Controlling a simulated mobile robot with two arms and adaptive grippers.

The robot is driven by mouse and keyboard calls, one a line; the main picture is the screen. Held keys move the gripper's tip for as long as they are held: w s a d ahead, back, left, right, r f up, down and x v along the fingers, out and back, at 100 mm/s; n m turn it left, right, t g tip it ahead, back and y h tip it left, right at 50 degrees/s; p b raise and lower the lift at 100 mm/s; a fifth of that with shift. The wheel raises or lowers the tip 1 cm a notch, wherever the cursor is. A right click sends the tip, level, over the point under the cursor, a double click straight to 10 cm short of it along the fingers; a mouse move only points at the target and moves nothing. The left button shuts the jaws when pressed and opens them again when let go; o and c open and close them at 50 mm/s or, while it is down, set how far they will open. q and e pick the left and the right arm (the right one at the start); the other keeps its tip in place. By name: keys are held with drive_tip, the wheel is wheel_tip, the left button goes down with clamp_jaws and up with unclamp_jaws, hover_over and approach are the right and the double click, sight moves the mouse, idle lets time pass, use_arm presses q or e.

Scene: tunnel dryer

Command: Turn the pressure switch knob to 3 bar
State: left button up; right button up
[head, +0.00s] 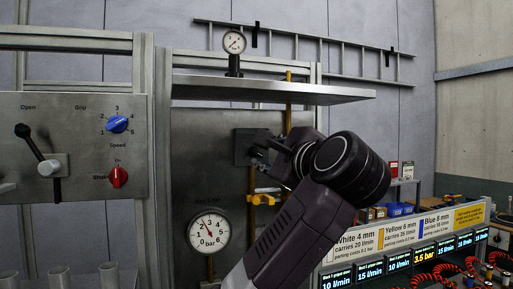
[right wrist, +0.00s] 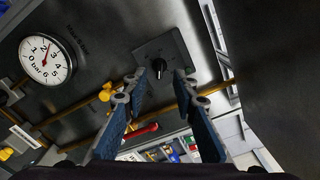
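The pressure switch is a dark square plate (right wrist: 173,46) with a small black knob (right wrist: 158,68) that has a pale mark, in the right wrist view. In the head view the dark switch box (head: 243,147) sits on the metal panel, its knob hidden by my gripper. My right gripper (right wrist: 160,80) is open, its fingertips on either side of the knob with visible gaps; it also shows in the head view (head: 268,146). A white round gauge (head: 209,231) marked 0 to 6 bar has its needle near 2; it also shows in the right wrist view (right wrist: 47,59). My left gripper is out of view.
A brass pipe with a yellow valve handle (head: 263,199) runs below the switch. A metal shelf (head: 270,90) with a small gauge (head: 234,42) is above. A control panel (head: 75,110) stands left; labelled displays (head: 425,258) and red coiled hoses are at lower right.

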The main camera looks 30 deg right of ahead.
sight(255, 152)
drive_tip(key=p+x, duration=0.2)
drive_tip(key=x, duration=0.3)
drive_tip(key=shift+w+d, duration=0.2)
drive_tip(key=shift+w, duration=0.15)
drive_tip(key=shift+f, duration=0.1)
clamp_jaws()
